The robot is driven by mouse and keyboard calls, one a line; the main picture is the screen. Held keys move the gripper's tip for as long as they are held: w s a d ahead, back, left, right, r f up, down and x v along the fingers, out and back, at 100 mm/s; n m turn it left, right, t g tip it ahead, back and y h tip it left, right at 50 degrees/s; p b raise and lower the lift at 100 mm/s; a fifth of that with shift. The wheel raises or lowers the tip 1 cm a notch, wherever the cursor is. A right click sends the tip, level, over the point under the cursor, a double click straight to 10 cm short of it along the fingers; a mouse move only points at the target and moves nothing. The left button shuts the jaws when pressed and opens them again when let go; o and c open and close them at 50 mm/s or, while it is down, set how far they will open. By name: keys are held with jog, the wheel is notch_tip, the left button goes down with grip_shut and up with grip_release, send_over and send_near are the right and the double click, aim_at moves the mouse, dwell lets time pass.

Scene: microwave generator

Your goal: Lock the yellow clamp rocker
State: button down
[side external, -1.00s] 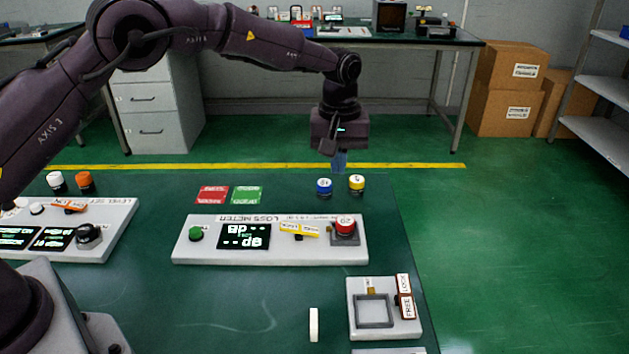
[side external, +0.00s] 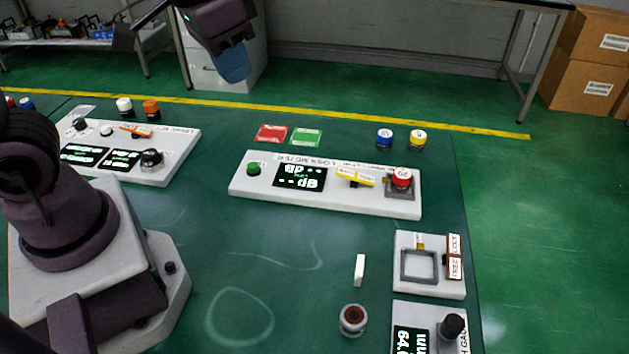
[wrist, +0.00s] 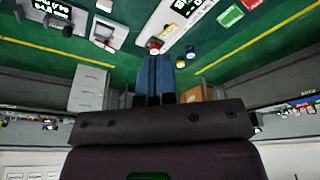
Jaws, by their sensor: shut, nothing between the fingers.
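The yellow rocker (side external: 355,177) is on the white loss meter panel (side external: 240,184), between its dark display (side external: 299,176) and a red-capped piece (side external: 402,178) in a grey square nest. Its label is too small to read, so I cannot tell which end is pressed. My gripper (side external: 233,70) is high beyond the far edge of the table, up and left of the rocker in the side view, well apart from it. Its blue fingers are together and empty, and they also show in the wrist view (wrist: 155,75).
A fixture (side external: 430,285) with an empty square frame and a brown FREE/LOCK rocker (side external: 454,257) stands at the front right. A white piece (side external: 359,270) and a round dark piece (side external: 352,320) stand nearby. Blue (side external: 385,139) and yellow (side external: 418,140) caps stand behind the panel.

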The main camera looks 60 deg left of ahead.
jog(key=s+a+r+t, duration=0.1)
jog(key=s+r+t, duration=0.1)
jog(key=s, duration=0.4)
jog(key=shift+s+t, duration=0.3)
jog(key=c, duration=1.6)
grip_release()
jog(key=shift+s+a+r, duration=0.1)
jog(key=shift+a+r, duration=0.1)
jog(key=shift+r, duration=0.15)
jog(key=o, duration=0.4)
jog(key=shift+a+f+n, duration=0.15)
jog(key=shift+n, duration=0.15)
jog(key=shift+c, duration=0.2)
jog(key=o, duration=0.4)
jog(key=shift+w+a+f+g+y, duration=0.1)
jog(key=shift+w+f+g+y, duration=0.2)
jog(key=shift+w+f+g, duration=0.55)
jog(key=shift+c, duration=0.2)
jog(key=m+g, duration=0.4)
jog(key=m, duration=0.5)
send_near(353, 174)
jog(key=shift+t, duration=0.25)
notch_tip(353, 174, down, 9)
jog(key=shift+s+a+f, duration=0.15)
jog(key=shift+c, duration=0.2)
